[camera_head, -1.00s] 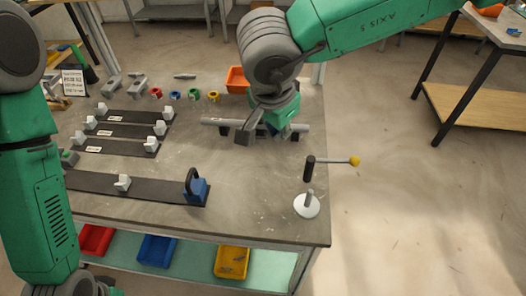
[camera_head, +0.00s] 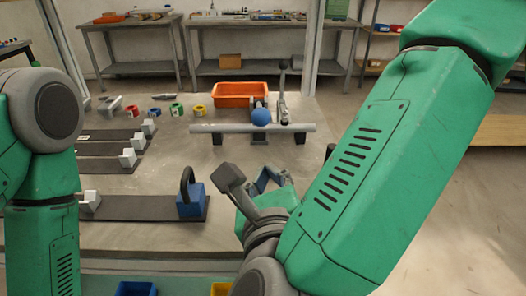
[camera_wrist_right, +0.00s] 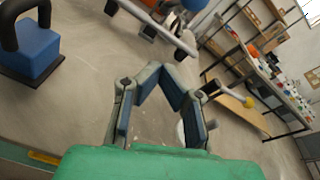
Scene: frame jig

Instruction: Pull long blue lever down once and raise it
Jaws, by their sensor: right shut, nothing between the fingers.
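A blue ball knob (camera_head: 261,117) sits at a long grey bar (camera_head: 215,128) near the back of the table. Its shaft is mostly hidden, so its tilt is hard to tell. The ball also shows at the top edge of the right wrist view (camera_wrist_right: 194,4). A grey lever with a dark top (camera_head: 282,92) stands upright beside it. My right gripper (camera_head: 268,178) is nearer than the bar and apart from the ball. In the right wrist view its fingers (camera_wrist_right: 160,72) are shut with nothing between them. My left arm shows at the left, but its gripper is out of view.
A blue block with a black handle (camera_head: 190,203) stands left of my right gripper. An orange bin (camera_head: 240,92) is behind the bar. A yellow-tipped rod (camera_wrist_right: 247,102) shows in the right wrist view. The tabletop between block and bar is clear.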

